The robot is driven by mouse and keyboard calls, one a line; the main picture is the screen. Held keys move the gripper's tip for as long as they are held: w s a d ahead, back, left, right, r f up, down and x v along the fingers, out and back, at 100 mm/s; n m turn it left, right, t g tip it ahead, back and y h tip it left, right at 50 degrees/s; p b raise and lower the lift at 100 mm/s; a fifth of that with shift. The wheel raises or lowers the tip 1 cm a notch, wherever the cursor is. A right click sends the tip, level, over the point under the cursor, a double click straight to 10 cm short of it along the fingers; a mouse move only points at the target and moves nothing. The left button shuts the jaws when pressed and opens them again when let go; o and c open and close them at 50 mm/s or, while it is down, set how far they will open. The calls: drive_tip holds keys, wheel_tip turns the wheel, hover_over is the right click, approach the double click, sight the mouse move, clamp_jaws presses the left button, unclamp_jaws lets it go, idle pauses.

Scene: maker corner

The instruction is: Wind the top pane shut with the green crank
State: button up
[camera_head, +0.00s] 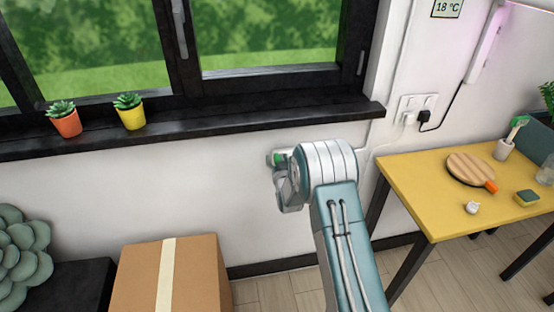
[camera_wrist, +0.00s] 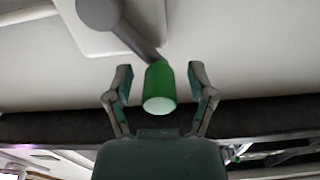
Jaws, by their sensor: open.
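The green crank handle (camera_wrist: 160,88) is a short cylinder on a grey crank arm (camera_wrist: 138,35) against the white wall. In the wrist view it stands between the two fingers of my gripper (camera_wrist: 161,82), with a gap on each side. The fingers are open and do not touch it. In the head view a bit of the green crank (camera_head: 279,157) shows below the window sill, beside my gripper (camera_head: 281,183); my wrist hides part of it. The window (camera_head: 270,80) has dark frames; its top is out of view, so I cannot tell how the top pane stands.
Two potted succulents, orange (camera_head: 65,121) and yellow (camera_head: 131,113), stand on the dark sill (camera_head: 220,124). A cardboard box (camera_head: 200,275) is below left. A yellow table (camera_head: 425,190) with a round board (camera_head: 470,169) is at right. A socket (camera_head: 410,106) is on the wall.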

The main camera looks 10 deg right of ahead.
clamp_jaws()
drive_tip(key=shift+a, duration=0.1)
drive_tip(key=shift+a+f+n, duration=0.35)
drive_tip(key=shift+a+n, duration=0.15)
drive_tip(key=shift+n, duration=0.7)
wheel_tip(320, 180, down, 9)
drive_tip(key=n, duration=1.7)
drive_tip(key=shift+a, duration=0.3)
